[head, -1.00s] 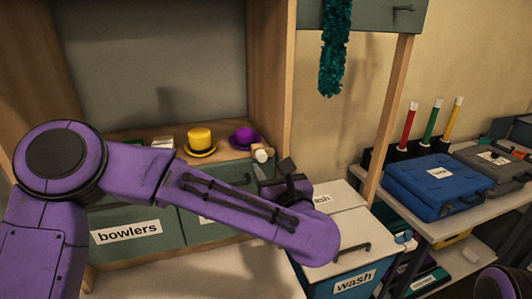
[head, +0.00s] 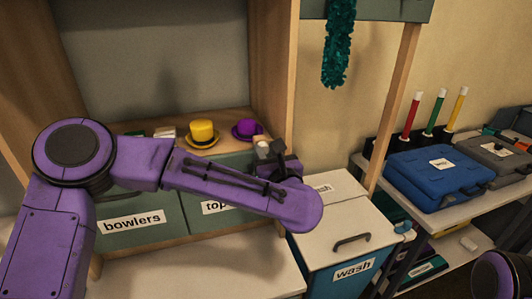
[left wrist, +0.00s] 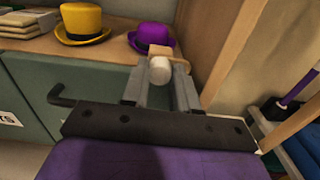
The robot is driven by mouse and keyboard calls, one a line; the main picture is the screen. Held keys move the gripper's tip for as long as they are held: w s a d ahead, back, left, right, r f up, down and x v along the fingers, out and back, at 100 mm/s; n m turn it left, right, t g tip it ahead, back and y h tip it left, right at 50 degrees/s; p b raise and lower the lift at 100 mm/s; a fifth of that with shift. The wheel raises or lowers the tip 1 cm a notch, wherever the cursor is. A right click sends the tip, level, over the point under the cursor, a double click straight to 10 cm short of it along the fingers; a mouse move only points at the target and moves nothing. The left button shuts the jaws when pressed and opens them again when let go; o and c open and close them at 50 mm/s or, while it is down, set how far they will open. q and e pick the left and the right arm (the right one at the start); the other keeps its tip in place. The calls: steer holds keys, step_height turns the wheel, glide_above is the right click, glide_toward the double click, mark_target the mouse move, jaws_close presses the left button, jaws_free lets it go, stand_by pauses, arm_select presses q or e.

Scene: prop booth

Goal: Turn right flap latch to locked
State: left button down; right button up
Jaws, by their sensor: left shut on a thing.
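The right flap (head: 228,186) is a grey-green front with a partly hidden "top" label, below the shelf with the hats. Its latch (left wrist: 160,68) is a pale round knob on a small wooden piece at the flap's upper right, by the cabinet post; it also shows in the head view (head: 262,146). My left gripper (left wrist: 161,90) is shut on the latch, with one grey finger on each side of the knob. In the head view, my left gripper (head: 275,160) is partly hidden by its own wrist. I cannot tell the latch's turn position. My right gripper is out of view.
A yellow hat (head: 202,132) and a purple hat (head: 247,129) stand on the shelf just behind. A dark handle (left wrist: 62,101) sticks out from the flap. A wash bin (head: 335,240) stands close on the right. A blue case (head: 438,178) lies on a side table.

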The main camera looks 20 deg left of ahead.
arm_select(q)
steer(key=shift+m, duration=0.3)
stand_by(0.4)
steer(key=shift+f+m+b, duration=0.1)
steer(key=shift+m+b, duration=0.4)
steer(key=shift+m, duration=0.4)
steer(key=shift+d+m, duration=0.1)
steer(key=shift+m, duration=0.8)
steer(key=m, duration=0.2)
steer(key=shift+m, duration=0.4)
steer(key=m, duration=0.2)
steer(key=shift+m, duration=0.3)
steer(key=m+p, duration=0.1)
steer(key=m, duration=0.3)
steer(key=shift+m, duration=0.3)
steer(key=shift+f+m+p, duration=0.15)
steer(key=shift+m+p, duration=0.6)
steer(key=shift+m, duration=0.95)
